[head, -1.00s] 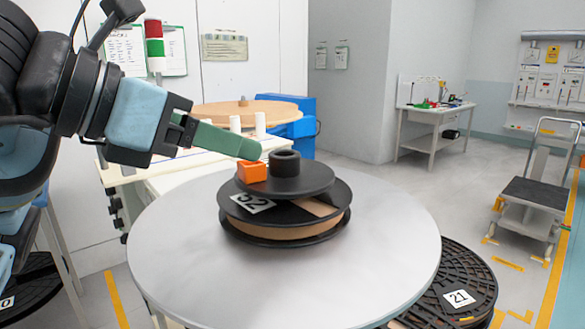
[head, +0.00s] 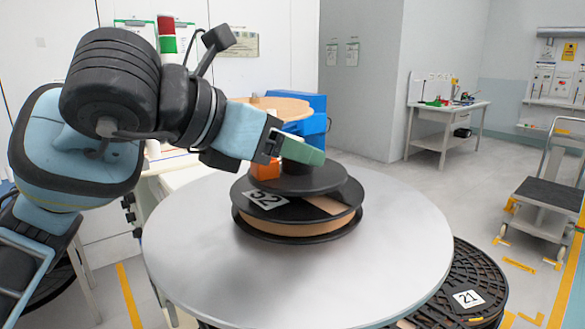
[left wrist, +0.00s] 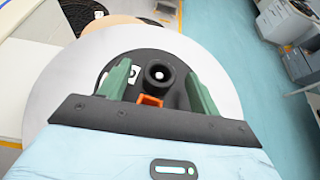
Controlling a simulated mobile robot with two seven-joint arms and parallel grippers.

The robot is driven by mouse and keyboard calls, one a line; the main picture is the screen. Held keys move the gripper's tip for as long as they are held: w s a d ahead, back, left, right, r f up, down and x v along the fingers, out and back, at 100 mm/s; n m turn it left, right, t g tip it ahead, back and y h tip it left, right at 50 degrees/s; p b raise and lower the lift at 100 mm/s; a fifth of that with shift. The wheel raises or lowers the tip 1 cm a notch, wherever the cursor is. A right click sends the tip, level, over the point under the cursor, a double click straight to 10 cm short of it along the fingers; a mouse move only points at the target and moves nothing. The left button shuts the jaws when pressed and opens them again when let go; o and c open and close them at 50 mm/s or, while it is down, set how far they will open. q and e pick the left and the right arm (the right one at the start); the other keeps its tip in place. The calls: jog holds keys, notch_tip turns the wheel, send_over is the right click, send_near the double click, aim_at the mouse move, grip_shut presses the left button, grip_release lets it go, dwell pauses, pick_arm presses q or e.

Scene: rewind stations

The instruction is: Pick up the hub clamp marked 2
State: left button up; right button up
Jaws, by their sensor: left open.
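The black hub clamp, a flat disc with a short round hub (head: 300,178), lies on top of a reel marked 52 (head: 262,199). I cannot read a 2 on it. An orange block (head: 264,169) sits on the disc beside the hub. My left gripper (head: 312,156) is open, its green fingers just above the hub and hiding part of it in the head view. In the left wrist view the hub (left wrist: 160,71) shows between the two spread fingers (left wrist: 157,78), with the orange block (left wrist: 150,99) nearer the palm. I see no contact with the fingers.
The reel stands on a round grey table (head: 200,225) with free room around it. A reel marked 21 (head: 467,298) lies lower at the right. Behind are a wooden disc (head: 280,106) and a blue box (head: 312,105). A cart (head: 545,200) stands far right.

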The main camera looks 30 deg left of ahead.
pick_arm(q)
jog(key=shift+c, duration=1.3)
jog(key=c, duration=1)
jog(key=shift+r, duration=0.1)
notch_tip(320, 180, up, 10)
jog(key=p, duration=0.1)
jog(key=shift+p, duration=0.35)
